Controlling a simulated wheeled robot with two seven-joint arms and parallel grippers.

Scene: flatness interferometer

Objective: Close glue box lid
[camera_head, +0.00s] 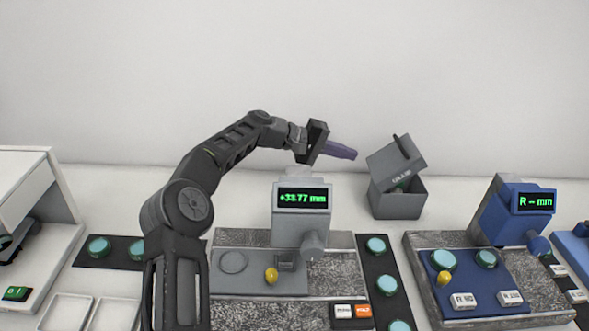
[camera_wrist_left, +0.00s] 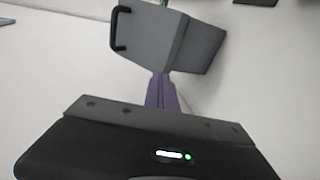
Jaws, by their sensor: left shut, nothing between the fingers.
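The grey glue box (camera_head: 397,203) stands at the back, right of the middle. Its lid (camera_head: 394,163) is raised and tilted, with a dark handle on top and a gap above the box. Something teal shows inside through the gap. My left gripper (camera_head: 352,154) is shut and empty, its purple fingers pointing right toward the lid, a little to its left and apart from it. In the left wrist view the fingers (camera_wrist_left: 161,92) point at the box, and the lid (camera_wrist_left: 150,32) with its black handle shows above them. My right gripper is not in view.
A grey gauge (camera_head: 300,215) with a lit display stands below my left gripper. A blue gauge (camera_head: 505,215) stands at right. A dark strip (camera_head: 379,262) with several teal discs lies in front of the box. The table behind is clear.

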